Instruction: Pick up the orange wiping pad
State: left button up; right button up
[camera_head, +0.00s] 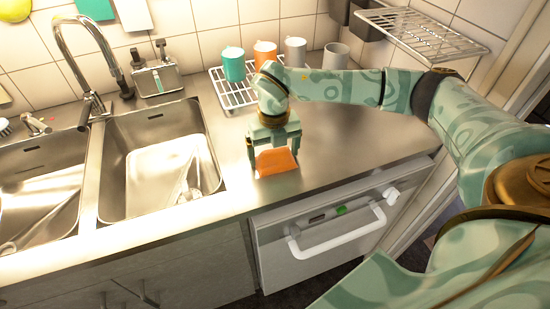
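The orange wiping pad (276,162) lies on the steel counter, to the right of the sink. My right gripper (274,157) comes down over the pad from above. Its two fingers are spread, one at the pad's left side and one at its right side. I cannot tell whether the fingers touch the pad. The gripper's body hides the pad's far edge. My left gripper is not in view.
A double steel sink (165,165) with a tall tap (88,62) is on the left. Several mugs stand at the back, some on a wire rack (232,92). A wire shelf (425,35) hangs at the upper right. The counter (350,135) right of the gripper is clear.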

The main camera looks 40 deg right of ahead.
jog(key=shift+r, duration=0.1)
jog(key=shift+r, duration=0.25)
notch_tip(320, 180, up, 3)
jog(key=shift+f+p, duration=0.15)
jog(key=shift+p, duration=0.4)
jog(key=s+a+r+p, duration=0.1)
jog(key=s+r, duration=0.4)
jog(key=s, duration=0.2)
jog(key=s+r+p, duration=0.2)
jog(key=s+r, duration=0.2)
jog(key=s, duration=0.3)
jog(key=shift+a+r, duration=0.35)
jog(key=shift+o, duration=0.9)
jog(key=shift+c, duration=0.5)
